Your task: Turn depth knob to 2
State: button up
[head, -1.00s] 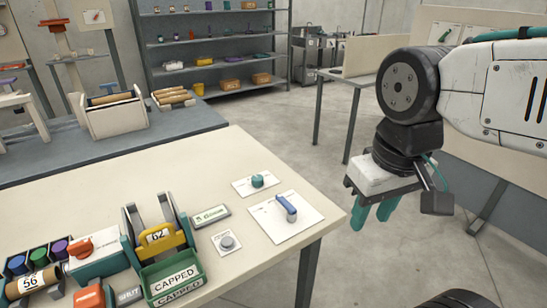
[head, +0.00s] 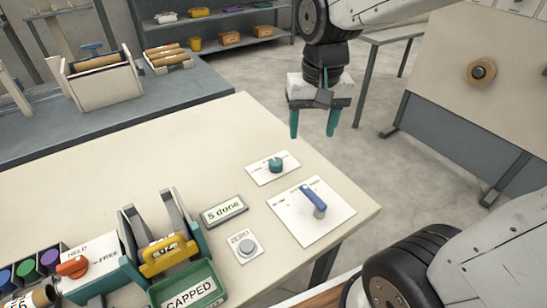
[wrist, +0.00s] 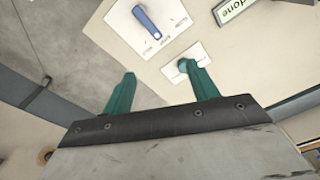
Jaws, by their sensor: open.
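A teal round knob (head: 275,165) stands on a small white plate (head: 256,174) near the far right edge of the cream table; its markings are too small to read. It also shows in the wrist view (wrist: 185,66), near the right fingertip in the picture. My gripper (head: 312,134) is open and empty, pointing down, above and beyond the table's right edge. It is apart from the knob. In the wrist view its two teal fingers (wrist: 158,70) are spread.
A blue lever (head: 315,199) stands on a larger white plate (head: 333,219). A display (head: 224,210) reads "5 done". The table's left middle is clear.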

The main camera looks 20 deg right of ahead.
jog(key=w+f+m, duration=0.1)
jog(key=w+f, duration=0.4)
jog(key=w, duration=0.2)
jog(key=m, duration=0.3)
send_over(276, 161)
jog(key=shift+g, duration=0.4)
notch_tip(276, 161, down, 7)
jog(key=shift+f, duration=0.2)
notch_tip(276, 161, down, 8)
jog(key=shift+r, duration=0.1)
jog(key=c, duration=1)
